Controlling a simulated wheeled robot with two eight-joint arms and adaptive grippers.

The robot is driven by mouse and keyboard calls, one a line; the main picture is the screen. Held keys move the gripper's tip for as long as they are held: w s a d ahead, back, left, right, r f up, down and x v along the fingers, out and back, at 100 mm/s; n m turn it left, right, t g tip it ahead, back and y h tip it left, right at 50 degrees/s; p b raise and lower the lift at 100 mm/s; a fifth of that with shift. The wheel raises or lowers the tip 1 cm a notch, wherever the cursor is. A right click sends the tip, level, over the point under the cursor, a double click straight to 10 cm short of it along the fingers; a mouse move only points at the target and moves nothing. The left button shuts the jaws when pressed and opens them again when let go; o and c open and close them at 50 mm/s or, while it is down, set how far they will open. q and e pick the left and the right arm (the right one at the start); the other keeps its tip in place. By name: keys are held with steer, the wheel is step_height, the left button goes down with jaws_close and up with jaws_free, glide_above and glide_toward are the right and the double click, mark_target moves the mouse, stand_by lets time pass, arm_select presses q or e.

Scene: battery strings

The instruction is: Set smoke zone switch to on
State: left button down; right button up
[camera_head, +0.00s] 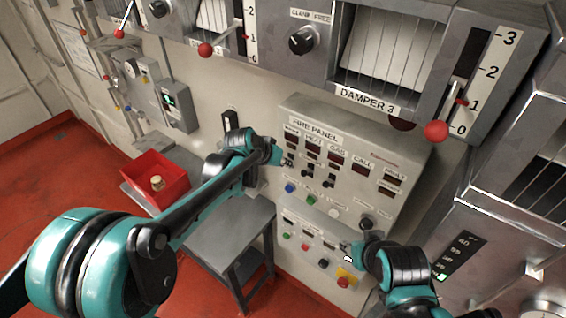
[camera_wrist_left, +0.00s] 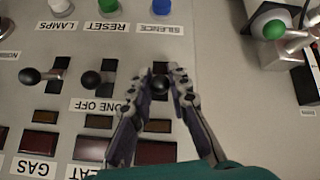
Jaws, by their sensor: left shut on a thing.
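The fire panel (camera_head: 352,198) is a beige sloped box on the wall with red-brown windows, small black levers and coloured buttons. My left gripper (camera_head: 284,158) is at its upper left. In the left wrist view the panel (camera_wrist_left: 225,120) appears upside down. There my left gripper (camera_wrist_left: 160,90) is shut around a black-knobbed lever (camera_wrist_left: 160,84), the smoke zone switch by its place beside the heat column. Its label is hidden by the fingers. The heat lever (camera_wrist_left: 91,79) and the gas lever (camera_wrist_left: 31,76) stand free beside it. My right gripper (camera_head: 350,252) is by the lower panel, its jaws unclear.
Blue (camera_wrist_left: 162,6), green (camera_wrist_left: 108,8) and white buttons lie close to the levers. A grey support with a green-tipped knob (camera_wrist_left: 274,29) stands at the wrist view's upper right. A red bin (camera_head: 150,172) and grey table (camera_head: 228,235) are left of the panel. Damper 3 (camera_head: 370,98) hangs above.

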stand_by(0.3)
arm_select(q)
steer(key=c, duration=1.4)
jaws_free()
steer(key=v, duration=1.2)
steer(key=s+a+f+n+y+b, duration=0.1)
steer(key=s+a+f+b, duration=0.3)
steer(key=s+f+b, duration=0.3)
steer(key=s+a+f+n+y+b, duration=0.1)
steer(key=s+a+f+b, duration=0.4)
steer(key=f+b, duration=0.9)
steer(key=s+a+f+n+t+y+b, duration=0.1)
steer(key=s+a+f+b, duration=0.3)
steer(key=s+f+b, duration=0.6)
steer(key=shift+s+a+f+n+y+b, duration=0.1)
steer(key=shift+f+n+y, duration=0.15)
steer(key=shift+f, duration=1.3)
steer(key=shift+s+a+f+n+y+b, duration=0.15)
steer(key=shift+f+y, duration=0.2)
steer(key=shift+f, duration=1.15)
steer(key=shift+a+f+n+y+b, duration=0.1)
steer(key=shift+f+n+y, duration=0.15)
steer(key=shift+f, duration=1.3)
